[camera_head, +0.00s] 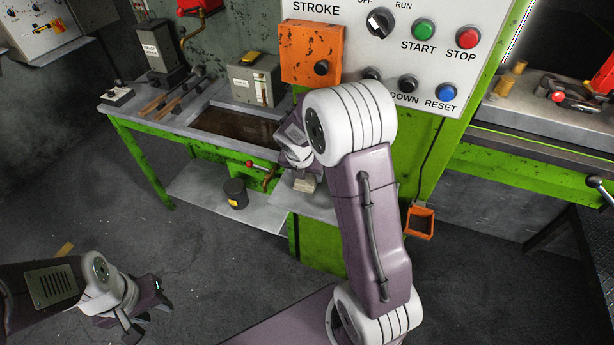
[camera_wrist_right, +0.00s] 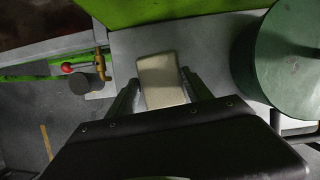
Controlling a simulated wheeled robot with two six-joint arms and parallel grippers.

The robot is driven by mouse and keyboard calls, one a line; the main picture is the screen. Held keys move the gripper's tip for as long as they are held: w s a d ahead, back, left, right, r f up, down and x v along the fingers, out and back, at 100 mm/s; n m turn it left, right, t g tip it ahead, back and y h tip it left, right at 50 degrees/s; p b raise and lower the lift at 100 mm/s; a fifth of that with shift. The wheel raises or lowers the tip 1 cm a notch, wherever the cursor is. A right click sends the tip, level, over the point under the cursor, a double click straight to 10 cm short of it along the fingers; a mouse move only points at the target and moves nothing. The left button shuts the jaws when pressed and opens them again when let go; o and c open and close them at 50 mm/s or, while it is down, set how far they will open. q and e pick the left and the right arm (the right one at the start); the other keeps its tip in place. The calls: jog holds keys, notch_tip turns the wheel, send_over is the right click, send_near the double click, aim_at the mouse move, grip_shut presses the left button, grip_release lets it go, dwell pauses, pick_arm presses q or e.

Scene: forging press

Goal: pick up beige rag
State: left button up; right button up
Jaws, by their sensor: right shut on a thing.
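The beige rag (camera_wrist_right: 162,80) is a folded, pale block in the right wrist view. It lies between the two fingers of my right gripper (camera_wrist_right: 160,92), which is shut on it. In the head view the rag (camera_head: 304,185) shows just below my right wrist, at the grey shelf; the right fingers are mostly hidden by the arm there. I cannot tell whether the rag still touches the shelf. My left gripper (camera_head: 148,308) is at the lower left over the floor, with its fingers apart and nothing between them.
A green cylinder (camera_wrist_right: 290,60) stands close to the right of the rag in the wrist view. A red-knobbed lever (camera_head: 262,172) and a dark pot (camera_head: 236,193) are to its left in the head view. The control panel (camera_head: 400,40) rises behind.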

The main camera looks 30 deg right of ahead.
notch_tip(320, 180, up, 7)
jog(key=shift+s+a+r+p, duration=0.1)
jog(key=shift+a+p, duration=0.05)
jog(key=shift+p, duration=1)
jog(key=s+a+b, duration=0.3)
jog(key=s+a, duration=0.9)
jog(key=a, duration=0.3)
jog(key=shift+s, duration=0.4)
